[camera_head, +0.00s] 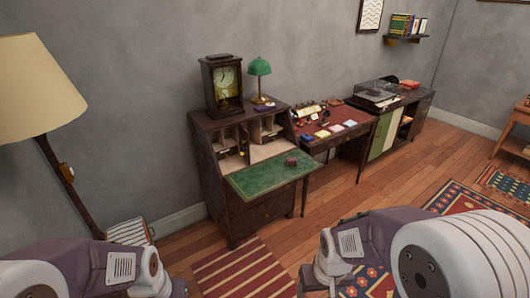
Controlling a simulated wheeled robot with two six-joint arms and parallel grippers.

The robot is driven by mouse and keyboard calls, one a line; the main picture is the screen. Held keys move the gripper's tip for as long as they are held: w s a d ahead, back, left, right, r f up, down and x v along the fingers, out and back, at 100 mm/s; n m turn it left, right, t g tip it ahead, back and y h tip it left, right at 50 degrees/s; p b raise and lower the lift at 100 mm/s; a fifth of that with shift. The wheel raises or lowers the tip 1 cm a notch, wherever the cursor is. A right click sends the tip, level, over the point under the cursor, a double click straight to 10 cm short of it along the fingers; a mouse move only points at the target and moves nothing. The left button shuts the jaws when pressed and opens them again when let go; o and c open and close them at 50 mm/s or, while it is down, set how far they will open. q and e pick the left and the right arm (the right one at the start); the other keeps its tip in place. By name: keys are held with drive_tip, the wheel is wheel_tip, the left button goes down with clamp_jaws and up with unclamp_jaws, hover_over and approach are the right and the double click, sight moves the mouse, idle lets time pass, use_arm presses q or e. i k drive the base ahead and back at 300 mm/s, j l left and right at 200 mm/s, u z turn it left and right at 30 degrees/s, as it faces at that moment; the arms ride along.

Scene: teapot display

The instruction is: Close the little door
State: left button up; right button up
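A dark wooden writing desk (262,213) stands against the wall, its green-topped leaf (262,177) folded down flat. Its upper part has pale open compartments (232,162); a small dark upright part (243,146) shows between them, too small to tell whether it is a little door. A low cabinet (423,112) at the right has a green and cream front panel (383,138) beside an open compartment. I cannot tell which part is the little door. My two arms show at the bottom, well short of the furniture; neither gripper shows.
A clock (223,86) and a green lamp (260,68) stand on the desk; a small dark round object (291,161) sits on its leaf. A red-topped table (338,138) is alongside. A floor lamp (40,95) stands left. A striped rug (240,272) and bare floor lie in front.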

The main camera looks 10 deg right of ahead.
sight(244, 136)
drive_tip(key=k+j+z, duration=0.1)
drive_tip(key=i+l+u, duration=0.45)
drive_tip(key=l, duration=0.3)
drive_tip(key=i+l+u, duration=0.2)
drive_tip(key=l, duration=0.2)
drive_tip(key=i+l+u, duration=0.25)
drive_tip(key=i, duration=0.15)
drive_tip(key=i+l+u, duration=0.2)
drive_tip(key=i, duration=0.25)
drive_tip(key=i+l+u, duration=0.25)
drive_tip(key=i, duration=0.15)
drive_tip(key=j, duration=0.1)
